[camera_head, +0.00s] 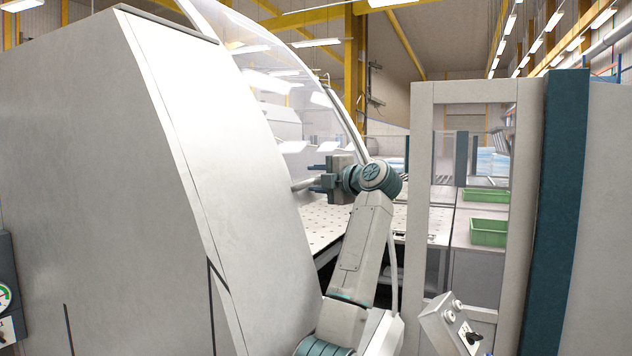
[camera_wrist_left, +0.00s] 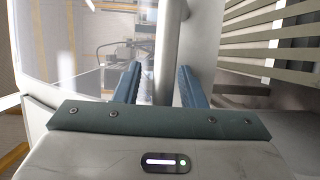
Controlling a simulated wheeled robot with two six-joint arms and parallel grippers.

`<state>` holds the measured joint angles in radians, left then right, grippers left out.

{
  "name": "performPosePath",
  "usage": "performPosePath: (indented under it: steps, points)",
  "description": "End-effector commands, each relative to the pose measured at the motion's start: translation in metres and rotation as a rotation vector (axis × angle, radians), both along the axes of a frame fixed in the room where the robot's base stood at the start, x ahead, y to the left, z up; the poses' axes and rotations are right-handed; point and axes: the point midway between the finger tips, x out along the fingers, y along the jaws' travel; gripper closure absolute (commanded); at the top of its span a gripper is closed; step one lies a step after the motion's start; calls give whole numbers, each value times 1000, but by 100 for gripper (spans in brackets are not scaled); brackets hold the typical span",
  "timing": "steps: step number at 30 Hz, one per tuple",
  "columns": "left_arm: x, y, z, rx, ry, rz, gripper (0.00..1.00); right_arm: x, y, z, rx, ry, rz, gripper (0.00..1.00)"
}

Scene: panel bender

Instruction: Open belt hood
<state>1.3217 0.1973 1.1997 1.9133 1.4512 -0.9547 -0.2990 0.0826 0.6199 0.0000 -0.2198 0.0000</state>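The belt hood (camera_head: 275,75) is a clear curved panel with a pale rim, beside the tall grey machine housing (camera_head: 130,150). Its rim slopes down from the top of the head view towards my left wrist. A pale grey bar (camera_head: 301,184), which looks like the hood's handle, is at my left fingers. My left gripper (camera_head: 314,178) points left. In the left wrist view the bar (camera_wrist_left: 168,45) runs between my two blue fingers (camera_wrist_left: 158,75), with gaps showing at its sides. The fingers look open around it. My right gripper is out of view.
A perforated table (camera_head: 322,222) lies behind my left arm. To the right stand a pale framed panel (camera_head: 423,190), a teal post (camera_head: 557,200) and a control box (camera_head: 452,325). Green bins (camera_head: 488,232) sit behind the frame. Slats (camera_wrist_left: 285,45) show right of the bar.

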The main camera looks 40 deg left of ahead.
Motion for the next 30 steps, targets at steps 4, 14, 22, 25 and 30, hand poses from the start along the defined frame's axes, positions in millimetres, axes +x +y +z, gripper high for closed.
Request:
performPosePath:
  steps: [4, 14, 22, 25, 30]
  points:
    - [-1, 1, 0, 0, 1, 4, 62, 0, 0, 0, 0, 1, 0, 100]
    - [-4, -26, -3, 0, -2, -2, 62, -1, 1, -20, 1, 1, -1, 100]
    - [-14, -80, 1, 0, -3, 0, 62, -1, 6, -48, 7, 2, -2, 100]
    - [-16, -93, 3, 0, -1, 2, 62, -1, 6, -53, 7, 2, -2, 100]
    - [-19, -104, 7, 1, -1, 4, 62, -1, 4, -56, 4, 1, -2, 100]
